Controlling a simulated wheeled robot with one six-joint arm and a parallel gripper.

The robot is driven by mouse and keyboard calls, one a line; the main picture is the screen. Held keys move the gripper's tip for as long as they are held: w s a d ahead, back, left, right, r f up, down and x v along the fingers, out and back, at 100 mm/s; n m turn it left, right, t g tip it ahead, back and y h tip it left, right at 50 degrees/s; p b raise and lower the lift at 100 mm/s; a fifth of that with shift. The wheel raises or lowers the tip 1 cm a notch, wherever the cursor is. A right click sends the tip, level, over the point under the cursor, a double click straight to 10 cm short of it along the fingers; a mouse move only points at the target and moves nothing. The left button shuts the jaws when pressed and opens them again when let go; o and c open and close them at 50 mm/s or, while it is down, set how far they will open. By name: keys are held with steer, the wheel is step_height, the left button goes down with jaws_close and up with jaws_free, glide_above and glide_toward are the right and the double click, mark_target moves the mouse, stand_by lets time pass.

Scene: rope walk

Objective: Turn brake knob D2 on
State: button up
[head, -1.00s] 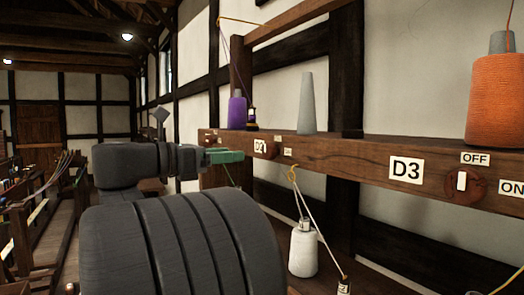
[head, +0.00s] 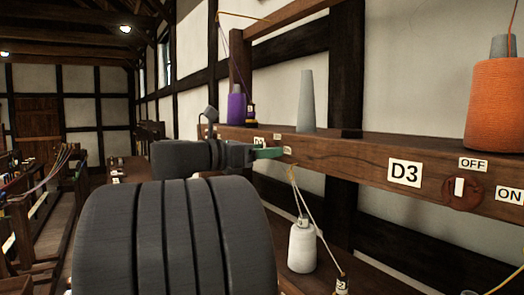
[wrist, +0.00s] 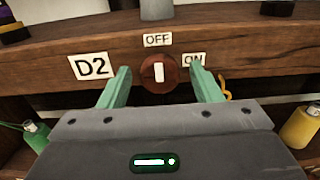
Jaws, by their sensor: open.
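Brake knob D2 (wrist: 158,74) is a round reddish-brown knob with a white bar, set in the wooden rail. The bar stands upright and points at the OFF label (wrist: 157,40). The ON label (wrist: 193,59) is to its right and the D2 plate (wrist: 92,65) to its left. My gripper (wrist: 160,84) has green fingers, open, one on each side of the knob in the wrist view, apart from it. In the head view my gripper (head: 268,153) is at the rail's front and hides the knob.
Knob D3 (head: 461,193) is on the same rail (head: 350,155), nearer and to the right. An orange spool (head: 496,104), a bare grey cone (head: 307,100) and a purple spool (head: 237,108) stand on top.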

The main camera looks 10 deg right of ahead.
steer(key=c, duration=1)
steer(key=shift+o, duration=0.2)
steer(key=shift+m, duration=0.4)
steer(key=m+b, duration=1.1)
steer(key=m, duration=0.6)
steer(key=shift+f, duration=0.1)
steer(key=o, duration=1)
steer(key=shift+c, duration=0.2)
